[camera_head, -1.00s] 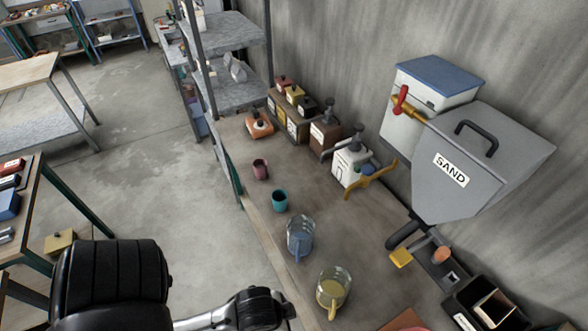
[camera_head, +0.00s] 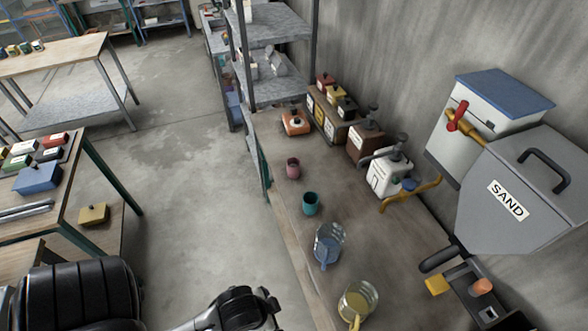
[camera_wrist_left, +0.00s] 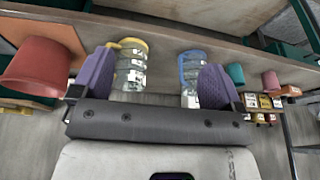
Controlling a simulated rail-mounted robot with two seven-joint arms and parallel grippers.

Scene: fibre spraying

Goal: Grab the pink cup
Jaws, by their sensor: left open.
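The pink cup (camera_head: 293,168) stands upright on the long workbench (camera_head: 283,245), at the far end of a row of vessels. In the left wrist view the pink cup (camera_wrist_left: 271,81) is on the right, beyond the teal cup (camera_wrist_left: 236,73). My left gripper (camera_wrist_left: 156,79) has its two purple fingers spread wide with nothing between them. It is apart from the pink cup, with the blue-rimmed jug (camera_wrist_left: 192,72) and the yellow-rimmed jug (camera_wrist_left: 131,65) in front of it. The left fingertips are not clear in the head view. My right gripper is not seen.
The teal cup (camera_head: 310,203), blue jug (camera_head: 328,245) and yellow jug (camera_head: 357,302) line the bench nearer me. An orange container (camera_head: 295,122) and a white dispenser (camera_head: 388,175) stand behind. A reddish pot (camera_wrist_left: 43,65) is close left in the wrist view. Floor beside the bench is clear.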

